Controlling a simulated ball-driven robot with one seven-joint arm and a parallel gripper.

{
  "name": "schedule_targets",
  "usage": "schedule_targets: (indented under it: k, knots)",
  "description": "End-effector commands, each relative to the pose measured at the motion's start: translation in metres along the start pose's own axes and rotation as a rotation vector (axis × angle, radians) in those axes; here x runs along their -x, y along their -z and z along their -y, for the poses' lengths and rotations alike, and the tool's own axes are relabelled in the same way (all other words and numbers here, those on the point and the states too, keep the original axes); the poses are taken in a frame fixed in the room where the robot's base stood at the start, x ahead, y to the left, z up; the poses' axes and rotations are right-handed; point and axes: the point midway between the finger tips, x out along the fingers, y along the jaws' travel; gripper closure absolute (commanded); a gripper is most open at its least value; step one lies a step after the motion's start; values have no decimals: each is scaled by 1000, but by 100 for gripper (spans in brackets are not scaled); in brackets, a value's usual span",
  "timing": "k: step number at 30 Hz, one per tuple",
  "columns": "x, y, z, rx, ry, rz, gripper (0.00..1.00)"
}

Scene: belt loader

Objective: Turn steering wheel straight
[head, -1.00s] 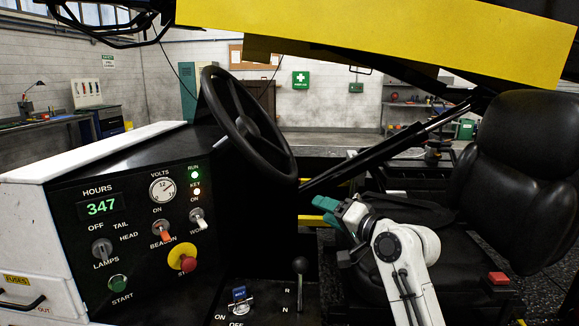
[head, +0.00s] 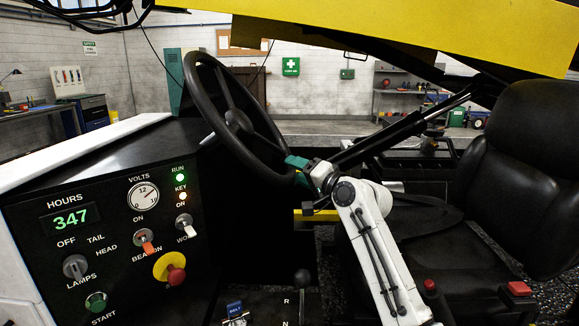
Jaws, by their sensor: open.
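The black steering wheel (head: 193,75) stands tilted above the dash in the head view, with its hub and spokes facing right. My gripper (head: 294,168), with teal fingers, is at the lower right part of the wheel's rim. The jaws are open. The fingertips overlap the rim in the picture; I cannot tell whether they touch it or sit around it.
The control panel (head: 115,235) with switches, a gauge and a red stop knob (head: 176,275) is at the left. A black seat (head: 535,170) is at the right. A yellow beam (head: 400,30) hangs above. A gear lever (head: 302,277) stands low in the middle.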

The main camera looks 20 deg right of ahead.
Motion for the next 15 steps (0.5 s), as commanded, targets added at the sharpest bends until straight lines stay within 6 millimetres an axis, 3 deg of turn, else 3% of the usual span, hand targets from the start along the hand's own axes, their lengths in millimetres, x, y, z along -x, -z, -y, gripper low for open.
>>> schedule_targets:
  k: [6,15]
  knots:
    - [-26,0,0,0,-1,1,45]
    - [-38,0,0,0,-1,0,45]
